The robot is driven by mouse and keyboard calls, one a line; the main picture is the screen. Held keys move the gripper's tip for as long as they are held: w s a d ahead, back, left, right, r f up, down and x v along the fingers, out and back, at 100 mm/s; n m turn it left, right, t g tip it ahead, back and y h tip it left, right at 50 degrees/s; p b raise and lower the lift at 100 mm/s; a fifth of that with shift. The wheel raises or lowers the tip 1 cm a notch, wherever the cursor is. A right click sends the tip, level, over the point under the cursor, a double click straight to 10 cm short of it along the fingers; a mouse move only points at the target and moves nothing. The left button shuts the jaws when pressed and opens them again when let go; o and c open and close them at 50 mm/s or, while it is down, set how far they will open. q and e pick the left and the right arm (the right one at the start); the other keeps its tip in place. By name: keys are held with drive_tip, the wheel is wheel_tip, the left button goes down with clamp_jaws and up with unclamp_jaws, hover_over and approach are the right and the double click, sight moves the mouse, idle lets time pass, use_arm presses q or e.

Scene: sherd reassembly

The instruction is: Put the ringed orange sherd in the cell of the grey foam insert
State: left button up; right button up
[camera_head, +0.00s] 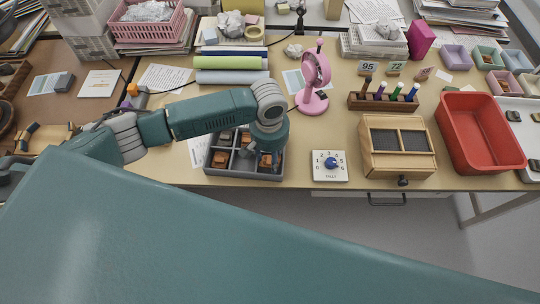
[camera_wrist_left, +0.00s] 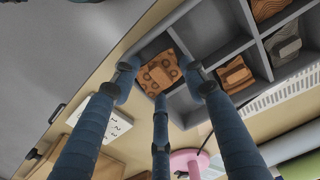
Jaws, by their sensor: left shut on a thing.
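The ringed orange sherd (camera_wrist_left: 157,72) has dark ring marks on its face. In the left wrist view it lies between the blue fingers of my left gripper (camera_wrist_left: 160,82), which is shut on it. The sherd is over or inside a corner cell of the grey foam insert (camera_wrist_left: 216,54); I cannot tell if it touches the cell floor. In the head view my left gripper (camera_head: 268,146) points down over the right part of the insert (camera_head: 243,175), and an orange piece (camera_head: 265,160) shows below it. My right gripper is not in view.
Other cells hold an orange sherd (camera_wrist_left: 236,75) and a grey one (camera_wrist_left: 286,46). Right of the insert are a white dial card (camera_head: 330,165) and a wooden box (camera_head: 398,146). A pink fan (camera_head: 314,82) stands behind. The table's front edge is close.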

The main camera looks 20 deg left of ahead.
sight(270, 159)
use_arm(q)
drive_tip(key=shift+s+f, duration=0.3)
drive_tip(key=shift+f, duration=0.15)
drive_tip(key=o, duration=1)
drive_tip(key=shift+o, duration=0.7)
drive_tip(key=shift+f, duration=0.2)
drive_tip(key=shift+w, duration=0.1)
drive_tip(key=shift+r, duration=0.15)
drive_tip(key=shift+w+r, duration=0.15)
drive_tip(key=shift+r, duration=0.2)
wheel_tip(270, 159, up, 13)
drive_tip(key=b, duration=0.1)
drive_tip(key=shift+f+b, duration=0.15)
drive_tip(key=shift+b, duration=0.25)
